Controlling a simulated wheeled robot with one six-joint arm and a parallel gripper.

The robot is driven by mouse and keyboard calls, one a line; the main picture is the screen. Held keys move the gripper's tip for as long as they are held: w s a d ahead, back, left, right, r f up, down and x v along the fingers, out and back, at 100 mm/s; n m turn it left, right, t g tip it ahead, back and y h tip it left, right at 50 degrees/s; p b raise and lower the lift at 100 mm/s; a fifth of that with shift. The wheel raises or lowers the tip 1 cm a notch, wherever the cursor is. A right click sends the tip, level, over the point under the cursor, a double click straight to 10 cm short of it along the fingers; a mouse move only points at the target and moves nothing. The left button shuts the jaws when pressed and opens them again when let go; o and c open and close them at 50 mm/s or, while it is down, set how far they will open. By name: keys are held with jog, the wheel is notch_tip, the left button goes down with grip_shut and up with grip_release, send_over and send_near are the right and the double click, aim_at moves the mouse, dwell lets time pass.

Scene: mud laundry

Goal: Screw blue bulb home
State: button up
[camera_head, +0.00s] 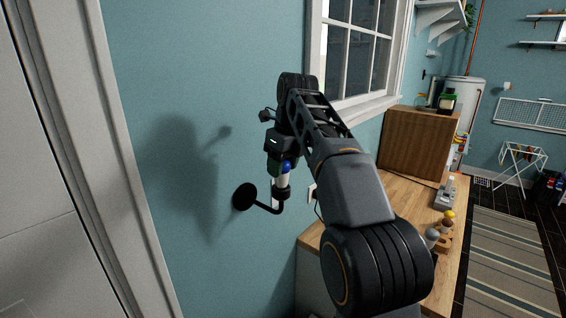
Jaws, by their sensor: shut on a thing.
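The blue bulb (286,167) shows as a small blue patch just under my gripper (281,160). My gripper points downward and is shut on the bulb. The bulb is upright over the white socket (282,181) of a black wall lamp (266,207). The lamp's round base is fixed to the blue wall, and its curved arm carries the socket. The bulb's lower end meets or enters the socket; I cannot tell how deep it sits. My gripper hides most of the bulb's upper part.
A wooden counter (412,193) runs along the wall at right, with several bulbs in a wooden holder (443,243) and a grey device (445,196). A brown cabinet (418,146) stands further back. A window (357,50) is behind my arm. A white door (50,160) is at left.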

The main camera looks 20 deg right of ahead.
jog(key=m, duration=0.3)
jog(key=shift+h, duration=0.3)
jog(key=o, duration=1.1)
jog(key=shift+c, duration=0.5)
jog(key=c, duration=0.3)
